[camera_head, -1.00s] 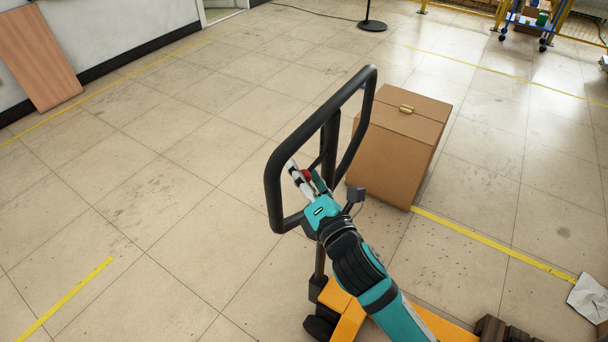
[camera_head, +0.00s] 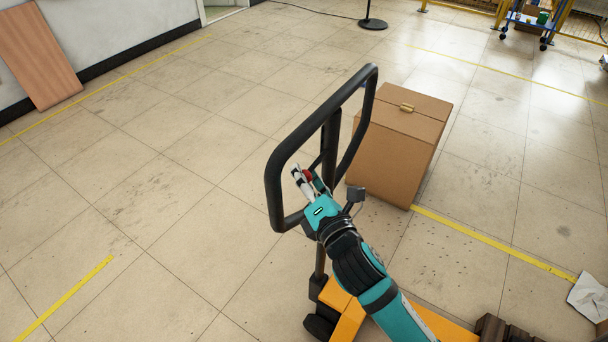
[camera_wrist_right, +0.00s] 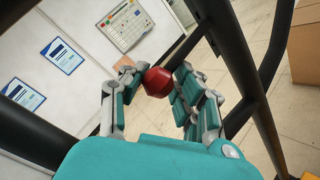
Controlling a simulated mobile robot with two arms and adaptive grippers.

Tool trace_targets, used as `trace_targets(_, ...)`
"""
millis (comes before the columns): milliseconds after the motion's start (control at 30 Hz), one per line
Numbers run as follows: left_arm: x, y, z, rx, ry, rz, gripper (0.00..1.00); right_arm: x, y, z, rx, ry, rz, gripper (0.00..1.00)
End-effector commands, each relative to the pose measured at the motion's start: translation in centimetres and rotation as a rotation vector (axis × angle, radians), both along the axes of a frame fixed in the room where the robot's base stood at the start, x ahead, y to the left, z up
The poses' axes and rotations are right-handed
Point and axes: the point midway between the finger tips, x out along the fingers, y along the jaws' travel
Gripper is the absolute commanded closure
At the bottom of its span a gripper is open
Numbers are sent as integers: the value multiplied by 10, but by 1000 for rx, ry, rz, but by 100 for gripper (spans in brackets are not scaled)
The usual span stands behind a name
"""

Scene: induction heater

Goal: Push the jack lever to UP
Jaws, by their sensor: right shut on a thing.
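The pallet jack's black handle loop (camera_head: 276,195) stands upright in the middle of the head view, above the yellow jack body (camera_head: 347,325). The red jack lever knob (camera_head: 308,175) sits inside the loop; in the right wrist view the red knob (camera_wrist_right: 158,81) shows between the fingertips. My right gripper (camera_head: 307,178) reaches into the loop and is shut on the red knob. In the right wrist view its fingers (camera_wrist_right: 157,82) lie on both sides of the knob. The lever's lower part is hidden by my gripper. My left gripper is not in view.
A closed cardboard box (camera_head: 390,155) stands on the floor just behind the handle. A wooden panel (camera_head: 38,58) leans on the wall at the far left. A blue cart (camera_head: 530,22) stands at the top right. The floor left of the jack is clear.

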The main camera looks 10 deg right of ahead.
Motion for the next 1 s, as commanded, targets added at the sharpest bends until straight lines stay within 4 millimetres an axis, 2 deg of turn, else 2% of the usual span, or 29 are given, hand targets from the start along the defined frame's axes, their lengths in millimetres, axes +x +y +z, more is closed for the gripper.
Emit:
trace_targets(33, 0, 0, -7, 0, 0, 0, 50, 1, -1, 2, -20, -33, 0, 100)
trace_targets(233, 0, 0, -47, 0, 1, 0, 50, 3, -3, -21, -147, -163, 0, 100)
trace_targets(400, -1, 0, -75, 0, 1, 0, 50, 6, -6, -30, -250, -267, 0, 100)
trace_targets(567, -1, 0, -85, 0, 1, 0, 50, 7, -7, -30, -300, -316, -1, 100)
trace_targets(900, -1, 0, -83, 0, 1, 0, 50, 7, -8, -27, -309, -325, -1, 100)
trace_targets(933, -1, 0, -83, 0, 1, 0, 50, 7, -8, -27, -310, -325, -1, 69)
trace_targets(1000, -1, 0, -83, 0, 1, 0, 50, 7, -8, -27, -309, -324, 0, 60)
